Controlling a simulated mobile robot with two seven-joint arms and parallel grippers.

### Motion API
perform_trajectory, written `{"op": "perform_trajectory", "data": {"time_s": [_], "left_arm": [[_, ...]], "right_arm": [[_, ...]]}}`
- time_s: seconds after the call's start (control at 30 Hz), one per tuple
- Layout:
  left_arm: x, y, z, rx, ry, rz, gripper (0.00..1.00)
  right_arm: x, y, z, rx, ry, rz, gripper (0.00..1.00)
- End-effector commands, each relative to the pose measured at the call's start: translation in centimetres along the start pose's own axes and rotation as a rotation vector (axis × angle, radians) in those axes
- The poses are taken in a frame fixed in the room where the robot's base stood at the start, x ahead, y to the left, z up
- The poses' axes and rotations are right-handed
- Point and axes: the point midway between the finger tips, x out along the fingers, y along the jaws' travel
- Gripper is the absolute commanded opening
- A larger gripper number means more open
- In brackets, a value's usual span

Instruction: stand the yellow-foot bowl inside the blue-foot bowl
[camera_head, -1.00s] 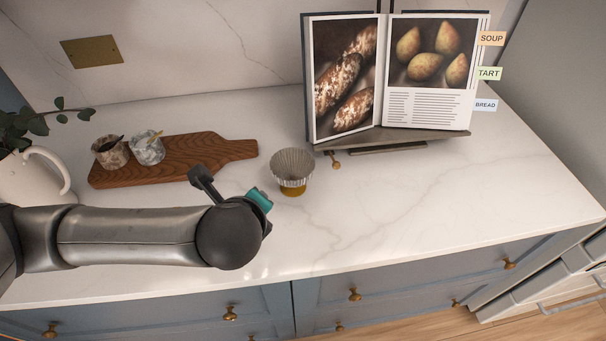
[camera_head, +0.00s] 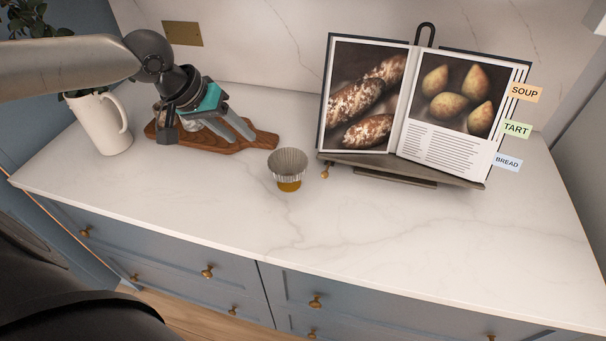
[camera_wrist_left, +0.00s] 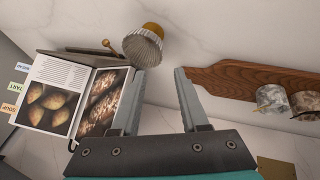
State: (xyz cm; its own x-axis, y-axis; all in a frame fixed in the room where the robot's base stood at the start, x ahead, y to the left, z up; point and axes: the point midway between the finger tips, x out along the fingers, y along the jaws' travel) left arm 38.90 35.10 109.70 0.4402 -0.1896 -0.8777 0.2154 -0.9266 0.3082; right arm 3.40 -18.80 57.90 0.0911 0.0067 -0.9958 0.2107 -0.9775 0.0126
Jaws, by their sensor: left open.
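The yellow-foot bowl (camera_head: 288,162) is a grey fluted bowl on a yellow foot. It stands upright on the white counter, left of the book stand. It also shows in the left wrist view (camera_wrist_left: 142,48), just beyond the fingertips. My left gripper (camera_head: 245,136) is open and empty, above the wooden board and to the left of the bowl. In the left wrist view its two fingers (camera_wrist_left: 160,72) are spread with nothing between them. I see no blue-foot bowl in these frames. My right gripper is not in view.
A wooden board (camera_head: 250,144) lies behind the bowl, partly under my left arm. Two marbled pots stand on it (camera_wrist_left: 272,99) (camera_wrist_left: 306,104). A white jug (camera_head: 100,125) stands at left, an open book (camera_head: 430,100) on a stand at right. The front counter is clear.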

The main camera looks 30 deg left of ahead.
Motion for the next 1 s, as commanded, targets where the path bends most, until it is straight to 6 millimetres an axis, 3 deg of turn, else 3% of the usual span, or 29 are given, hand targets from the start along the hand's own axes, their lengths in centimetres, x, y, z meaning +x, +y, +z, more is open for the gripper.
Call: {"op": "perform_trajectory", "data": {"time_s": [0.37,0.8,1.0], "left_arm": [[3.1,0.1,0.0,-0.011,0.000,0.008,0.44],[8.9,0.1,0.0,-0.009,0.000,0.006,0.44],[10.1,0.1,0.0,-0.005,-0.001,0.003,0.44]], "right_arm": [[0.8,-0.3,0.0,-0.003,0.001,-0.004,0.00],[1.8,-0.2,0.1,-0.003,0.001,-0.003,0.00],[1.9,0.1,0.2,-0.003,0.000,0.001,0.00]]}}
